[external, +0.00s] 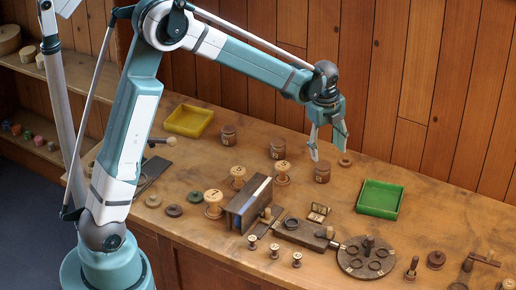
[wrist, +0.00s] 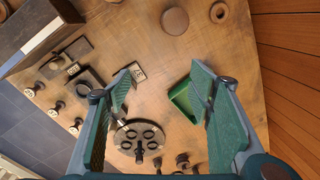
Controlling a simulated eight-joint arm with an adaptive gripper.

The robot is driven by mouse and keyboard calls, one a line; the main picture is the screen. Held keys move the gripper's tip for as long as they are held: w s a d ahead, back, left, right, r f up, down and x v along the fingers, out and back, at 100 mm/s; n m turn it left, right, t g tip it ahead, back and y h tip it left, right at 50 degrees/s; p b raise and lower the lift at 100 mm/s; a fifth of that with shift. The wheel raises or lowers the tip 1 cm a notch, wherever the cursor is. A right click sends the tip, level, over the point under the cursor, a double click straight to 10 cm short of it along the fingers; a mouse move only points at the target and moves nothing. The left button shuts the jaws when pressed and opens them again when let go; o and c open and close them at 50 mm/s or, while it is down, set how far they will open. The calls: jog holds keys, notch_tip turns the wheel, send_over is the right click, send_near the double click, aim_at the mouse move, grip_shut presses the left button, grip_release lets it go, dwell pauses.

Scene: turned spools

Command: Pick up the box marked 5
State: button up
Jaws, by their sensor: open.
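Three round brown wooden boxes stand on the bench in the external view: a left one (external: 228,136), a middle one (external: 277,150) and a right one (external: 322,172). Each carries a small mark, too small to read, so I cannot tell which is marked 5. My gripper (external: 328,147) is open and empty, just above and behind the right box. In the wrist view, a round brown lid (wrist: 175,20), which looks like the right box, lies beyond the open fingers (wrist: 164,78). Nothing is between the fingers.
A green tray (external: 380,211) stands to the right and a yellow tray (external: 189,121) at the back left. A small ring (external: 346,160) lies beside the right box. Pale spools (external: 213,203), a dark upright block (external: 248,204) and a round holed plate (external: 366,258) fill the front.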

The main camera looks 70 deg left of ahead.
aim_at(323, 165)
jog(key=w+a+f+m+p, duration=0.1)
jog(key=a+f, duration=0.1)
jog(key=w+a+f+m+p, duration=0.1)
jog(key=a+f, duration=0.1)
jog(key=a, duration=0.1)
jog(key=w+a+f+g+p, duration=0.1)
jog(key=a+f, duration=0.1)
jog(key=shift+a+f+m, duration=0.25)
jog(key=shift+f+m, duration=0.05)
jog(key=shift+m, duration=0.1)
jog(key=shift+a+f, duration=0.4)
jog(key=shift+f, duration=0.1)
jog(key=shift+f, duration=1.3)
jog(key=shift+f, duration=0.1)
jog(key=shift+s+a+f+p, duration=0.15)
jog(key=shift+f+p, duration=0.35)
jog(key=shift+f, duration=2.05)
jog(key=shift+c, duration=0.3)
